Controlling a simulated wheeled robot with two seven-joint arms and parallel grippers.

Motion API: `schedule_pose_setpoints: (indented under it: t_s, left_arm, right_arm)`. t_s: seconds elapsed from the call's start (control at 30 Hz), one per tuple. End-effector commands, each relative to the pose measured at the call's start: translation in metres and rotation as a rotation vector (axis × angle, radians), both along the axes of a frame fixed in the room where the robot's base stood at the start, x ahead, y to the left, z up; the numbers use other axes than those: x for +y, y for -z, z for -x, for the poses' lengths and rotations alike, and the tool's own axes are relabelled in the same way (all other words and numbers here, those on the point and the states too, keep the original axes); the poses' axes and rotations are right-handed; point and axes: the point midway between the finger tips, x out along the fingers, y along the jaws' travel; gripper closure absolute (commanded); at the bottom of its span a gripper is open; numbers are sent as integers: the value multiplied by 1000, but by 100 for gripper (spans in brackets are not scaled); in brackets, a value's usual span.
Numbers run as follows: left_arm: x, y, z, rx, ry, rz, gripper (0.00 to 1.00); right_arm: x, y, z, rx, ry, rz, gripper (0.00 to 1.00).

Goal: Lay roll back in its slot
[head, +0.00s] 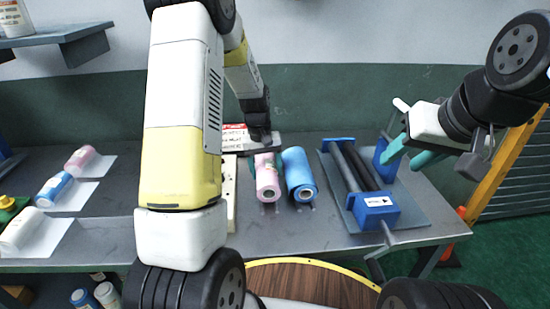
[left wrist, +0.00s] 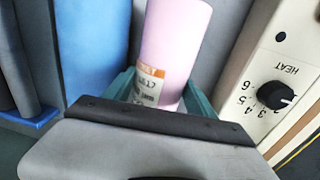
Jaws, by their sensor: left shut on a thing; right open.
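A pink roll (head: 267,182) with a printed label stands out between the teal fingers of my left gripper (head: 264,162), which is shut on it. In the left wrist view the pink roll (left wrist: 175,45) sits between the teal fingers (left wrist: 155,92). A blue roll (head: 299,176) lies just to its right; it also shows in the left wrist view (left wrist: 92,45). Whether the pink roll touches its support is hidden. My right gripper (head: 408,156) is open and empty, above the right end of the bench.
A cream heater box (left wrist: 285,75) with a dial stands close beside the pink roll. A blue-ended roller machine (head: 375,205) stands right of the blue roll. A round wooden top (head: 320,283) is in front.

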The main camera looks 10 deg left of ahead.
Motion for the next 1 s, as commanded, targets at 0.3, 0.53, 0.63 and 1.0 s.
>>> schedule_pose_setpoints:
  t_s: [0.3,0.53,0.63,1.0]
  left_arm:
    - [0,5,-1,-2,0,0,100]
    - [0,10,0,-2,0,0,100]
    - [0,10,0,-2,0,0,20]
    - [0,9,0,0,0,0,10]
  right_arm:
    - [0,0,0,0,0,0,57]
    - [0,0,0,0,0,0,57]
    - [0,0,0,0,0,0,57]
    - [0,0,0,0,0,0,57]
